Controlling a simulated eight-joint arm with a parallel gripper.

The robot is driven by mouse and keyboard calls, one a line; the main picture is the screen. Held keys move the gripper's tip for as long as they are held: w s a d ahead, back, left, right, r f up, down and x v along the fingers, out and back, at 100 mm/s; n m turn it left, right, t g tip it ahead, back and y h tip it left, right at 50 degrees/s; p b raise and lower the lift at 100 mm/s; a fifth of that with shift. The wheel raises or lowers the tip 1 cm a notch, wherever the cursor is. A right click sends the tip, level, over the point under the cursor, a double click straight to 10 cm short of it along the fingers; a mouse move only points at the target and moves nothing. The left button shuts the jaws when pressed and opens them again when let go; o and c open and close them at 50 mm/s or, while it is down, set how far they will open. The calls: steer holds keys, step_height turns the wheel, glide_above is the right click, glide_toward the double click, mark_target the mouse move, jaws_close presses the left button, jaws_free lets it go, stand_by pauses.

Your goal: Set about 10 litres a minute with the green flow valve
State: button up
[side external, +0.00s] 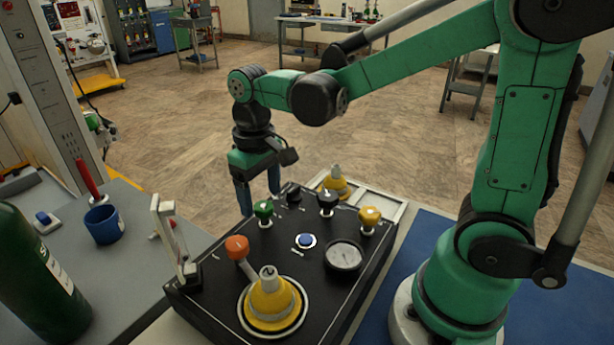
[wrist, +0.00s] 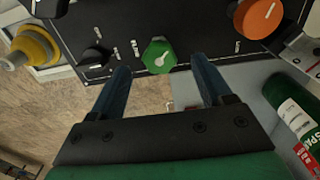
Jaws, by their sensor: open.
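The green flow valve (side external: 263,208) is a small knob on the far left part of the black panel (side external: 300,278). In the wrist view the green valve (wrist: 157,56) shows a white pointer mark slanting up to the right. My gripper (side external: 259,198) is open, with its blue fingers pointing down close to the valve. In the wrist view the gripper (wrist: 160,63) has one fingertip on each side of the valve, with visible gaps. I cannot tell whether the tips reach the knob's height. An upright flow tube (side external: 171,238) stands at the panel's left edge; its reading is too small to tell.
Around the valve are black knobs (side external: 328,201), a yellow knob (side external: 369,217), an orange knob (side external: 237,246), a blue button (side external: 306,241) and a round gauge (side external: 344,255). A green cylinder (side external: 38,275) and blue cup (side external: 103,224) are left.

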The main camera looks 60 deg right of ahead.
mark_target(262, 205)
steer(key=shift+r, duration=1.9)
steer(key=s+t, duration=0.1)
steer(key=t, duration=0.1)
steer(key=s+t, duration=0.2)
steer(key=s+d+t, duration=0.1)
steer(key=t, duration=0.2)
steer(key=shift+s+f, duration=0.15)
steer(key=shift+f, duration=0.1)
